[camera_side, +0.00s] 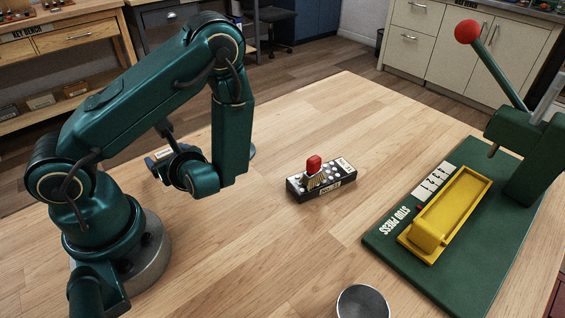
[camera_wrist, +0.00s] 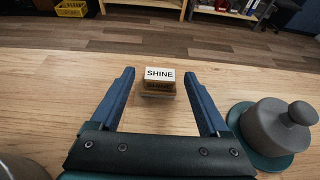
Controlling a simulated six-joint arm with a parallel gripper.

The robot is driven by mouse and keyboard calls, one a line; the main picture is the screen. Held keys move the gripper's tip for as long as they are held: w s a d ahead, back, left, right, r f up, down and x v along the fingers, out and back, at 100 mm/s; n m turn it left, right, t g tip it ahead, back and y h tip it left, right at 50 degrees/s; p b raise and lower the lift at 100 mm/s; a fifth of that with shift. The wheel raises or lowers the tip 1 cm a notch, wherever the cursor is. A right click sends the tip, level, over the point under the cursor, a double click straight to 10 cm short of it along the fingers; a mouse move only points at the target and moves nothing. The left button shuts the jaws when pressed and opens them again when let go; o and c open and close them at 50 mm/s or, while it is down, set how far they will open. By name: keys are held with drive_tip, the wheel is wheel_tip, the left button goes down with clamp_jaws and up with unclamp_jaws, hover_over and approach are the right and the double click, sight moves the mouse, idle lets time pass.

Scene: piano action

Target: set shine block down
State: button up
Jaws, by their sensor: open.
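The shine block (camera_wrist: 160,74) is a small wooden block with a white SHINE label, and in the wrist view it appears on or just above the tabletop. My gripper (camera_wrist: 160,90) is open, with one dark blue finger on each side of the block and visible gaps between. In the side view a pale piece that looks like the block (camera_side: 160,153) shows beside my wrist, mostly hidden by the arm. My fingers are largely hidden there, and I cannot tell exactly how the block's underside meets the wood.
A grey knobbed lid-like piece (camera_wrist: 279,126) sits on a teal disc right of my gripper. A black box with a red knob (camera_side: 320,181) stands mid-table. A green press (camera_side: 474,258) with a yellow tray (camera_side: 451,207) is at right. A metal cup (camera_side: 362,302) is in front.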

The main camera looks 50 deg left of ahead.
drive_tip(key=v, duration=0.8)
drive_tip(key=shift+s+d+r, duration=0.1)
drive_tip(key=shift+d+r, duration=0.1)
drive_tip(key=shift+d, duration=0.15)
drive_tip(key=shift+s+d+r+n+g+h, duration=0.15)
drive_tip(key=shift+s+n+g+h, duration=0.2)
drive_tip(key=shift+n, duration=0.45)
drive_tip(key=w+d+r+n+t+h, duration=0.1)
drive_tip(key=d+r+n+t+h, duration=0.5)
drive_tip(key=d+r+n+h, duration=0.4)
drive_tip(key=d+n+h, duration=0.1)
drive_tip(key=n+h, duration=0.1)
drive_tip(key=n, duration=0.4)
drive_tip(key=shift+w+r+h, duration=0.35)
drive_tip(key=shift+w, duration=0.05)
